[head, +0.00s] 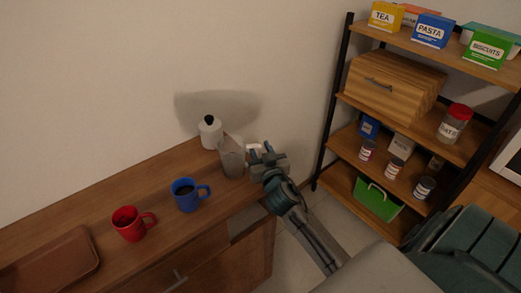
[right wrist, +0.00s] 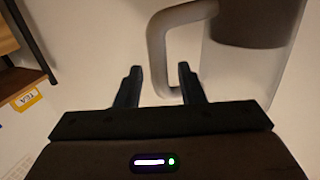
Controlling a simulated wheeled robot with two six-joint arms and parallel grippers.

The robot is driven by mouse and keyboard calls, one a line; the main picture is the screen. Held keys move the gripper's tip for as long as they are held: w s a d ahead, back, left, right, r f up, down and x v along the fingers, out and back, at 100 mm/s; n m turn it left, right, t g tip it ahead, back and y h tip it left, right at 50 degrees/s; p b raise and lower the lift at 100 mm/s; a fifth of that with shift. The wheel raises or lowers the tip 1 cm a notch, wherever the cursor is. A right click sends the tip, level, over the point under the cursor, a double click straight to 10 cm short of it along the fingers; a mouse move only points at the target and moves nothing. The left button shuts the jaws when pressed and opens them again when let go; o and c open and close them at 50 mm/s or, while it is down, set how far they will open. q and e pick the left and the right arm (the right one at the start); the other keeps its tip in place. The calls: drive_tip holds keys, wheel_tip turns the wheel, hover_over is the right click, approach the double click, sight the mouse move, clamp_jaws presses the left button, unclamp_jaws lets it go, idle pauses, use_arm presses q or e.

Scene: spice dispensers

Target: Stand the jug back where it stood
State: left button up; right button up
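The jug (head: 232,160) is a grey, see-through vessel at the right end of the wooden counter, and it looks upright. Its pale handle (head: 254,148) points right, towards my right gripper (head: 264,160). In the right wrist view the jug's body (right wrist: 232,75) fills the upper right, with something dark in its upper part. The handle (right wrist: 156,45) shows ahead of my right gripper (right wrist: 159,78), its lower bend between the two fingers. The fingers are apart, with gaps beside the handle. My left gripper is not in view.
A white container with a black knob (head: 210,132) stands just behind the jug. A blue mug (head: 186,196) with dark contents, a red mug (head: 129,225) and a brown tray (head: 48,264) are further left. A shelf unit (head: 385,120) with boxes and jars stands right.

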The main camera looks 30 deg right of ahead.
drive_tip(key=shift+s+f, duration=0.1)
drive_tip(key=shift+f, duration=0.1)
drive_tip(key=b+v, duration=0.1)
drive_tip(key=v, duration=0.1)
drive_tip(key=f+b+v, duration=0.1)
drive_tip(key=b+v, duration=0.1)
drive_tip(key=shift+s+a, duration=0.2)
drive_tip(key=shift+s, duration=0.15)
drive_tip(key=v, duration=0.4)
drive_tip(key=b+v, duration=0.1)
drive_tip(key=shift+s+a+r, duration=0.2)
drive_tip(key=shift+s+r, duration=0.2)
